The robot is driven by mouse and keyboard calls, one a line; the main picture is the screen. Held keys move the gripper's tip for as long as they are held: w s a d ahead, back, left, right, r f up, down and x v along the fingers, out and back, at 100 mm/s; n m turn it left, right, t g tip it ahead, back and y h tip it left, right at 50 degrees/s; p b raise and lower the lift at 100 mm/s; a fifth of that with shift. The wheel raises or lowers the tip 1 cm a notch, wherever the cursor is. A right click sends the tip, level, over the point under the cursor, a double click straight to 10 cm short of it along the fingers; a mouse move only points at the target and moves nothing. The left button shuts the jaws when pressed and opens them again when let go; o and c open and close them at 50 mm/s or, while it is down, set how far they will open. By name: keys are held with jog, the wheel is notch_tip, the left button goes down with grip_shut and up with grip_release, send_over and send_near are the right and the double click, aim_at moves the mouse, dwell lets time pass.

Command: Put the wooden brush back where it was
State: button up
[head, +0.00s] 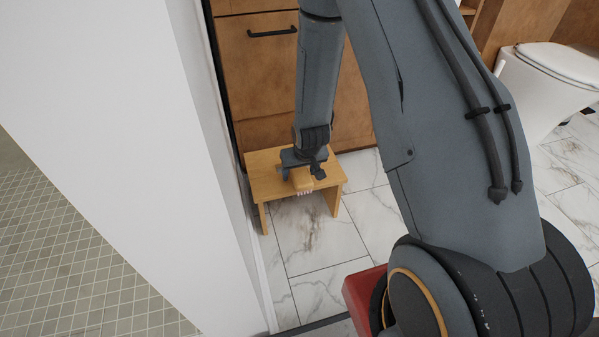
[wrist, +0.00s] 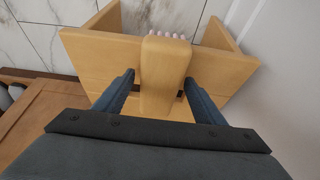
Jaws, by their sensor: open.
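The wooden brush (head: 301,181) is on the top of a small wooden stool (head: 263,163), at its front edge, with its pale bristles toward the front. In the wrist view the brush (wrist: 165,70) lies between the two fingers of my gripper (wrist: 158,82), with its bristles partly seen past the stool's edge. My gripper (head: 302,170) is open, one finger on each side of the brush, with a gap on both sides. The wrist view also shows the stool (wrist: 95,52) under the brush. The far end of the brush is partly hidden by my gripper.
A wooden cabinet (head: 258,65) with a dark handle stands behind the stool. A white wall (head: 200,130) is close on the left. A toilet (head: 550,85) stands at the right. The marble tile floor (head: 312,235) in front of the stool is clear.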

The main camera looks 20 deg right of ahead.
jog(key=p+v, duration=0.5)
jog(key=v, duration=0.7)
jog(key=shift+r, duration=0.1)
